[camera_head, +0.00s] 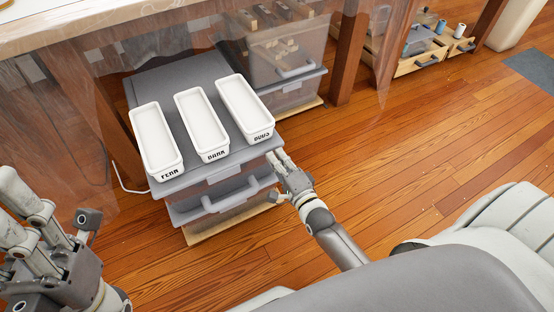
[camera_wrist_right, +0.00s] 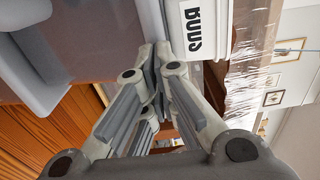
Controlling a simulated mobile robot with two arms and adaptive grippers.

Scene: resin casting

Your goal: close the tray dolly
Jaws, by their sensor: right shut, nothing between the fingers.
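The grey tray dolly (camera_head: 172,80) stands on the wood floor, its rear part at the table's edge. Its front has a grey drawer with a bar handle (camera_head: 225,203); I cannot tell how far the drawer is out. Three white trays stand on top, labelled FERN (camera_head: 154,135), DANA (camera_head: 201,120) and RUUS (camera_head: 243,103). My right gripper (camera_head: 277,158) is shut and empty at the front right corner, just below the RUUS tray. It also shows in the right wrist view (camera_wrist_right: 157,72) beside the RUUS tray (camera_wrist_right: 203,28). My left gripper (camera_head: 25,215) is at the lower left, away from the dolly; its opening is unclear.
A wooden table (camera_head: 120,20) with a clear hanging sheet and wooden legs (camera_head: 348,55) is behind. A similar grey bin (camera_head: 297,72) stands to the right under it. Floor in front and right is clear.

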